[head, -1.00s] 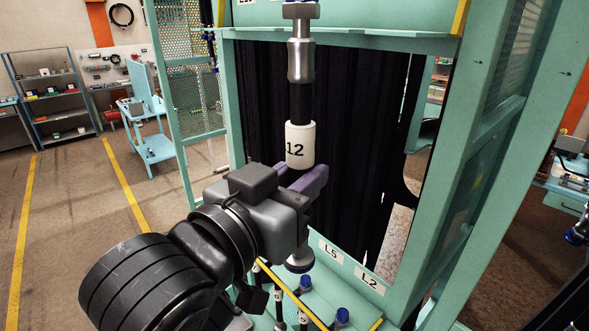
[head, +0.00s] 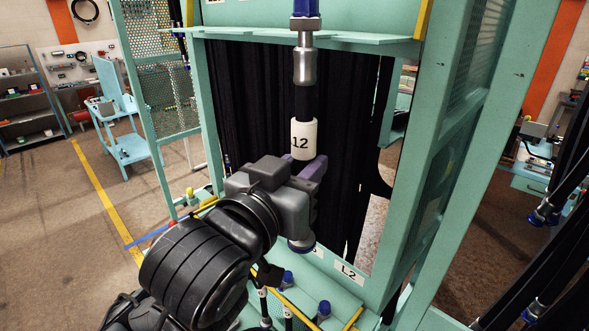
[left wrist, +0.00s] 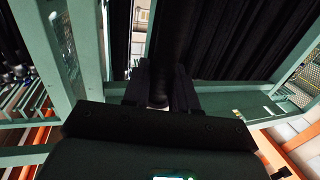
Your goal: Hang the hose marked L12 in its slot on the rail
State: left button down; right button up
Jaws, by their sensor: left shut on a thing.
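The hose marked L12 stands upright in the head view; its white label sleeve (head: 303,139) reads "12", with the first letter turned partly away. Above it are a black length, a silver fitting and a blue top end. My left gripper (head: 304,168) is shut on the hose just below the sleeve. The hose's lower fitting shows under the gripper. In the left wrist view the black hose (left wrist: 170,40) runs between the fingers of my left gripper (left wrist: 160,88). The teal rail (head: 370,39) crosses behind the silver fitting; I cannot tell whether they touch. My right gripper is out of view.
A teal frame post (head: 425,170) stands to the right. A lower teal ledge (head: 335,290) carries an L2 label and several blue-capped fittings. More blue-ended hoses (head: 540,215) are at the far right.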

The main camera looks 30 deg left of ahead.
pick_arm(q)
jog(key=w+d+p, duration=0.1)
jog(key=w, duration=0.5)
jog(key=shift+d+f, duration=0.2)
jog(key=shift+d, duration=0.1)
dwell(0.4)
dwell(0.6)
jog(key=c, duration=0.8)
grip_release()
jog(key=shift+f, duration=0.1)
jog(key=s+b, duration=0.3)
jog(key=s, duration=0.8)
jog(key=shift+b, duration=0.4)
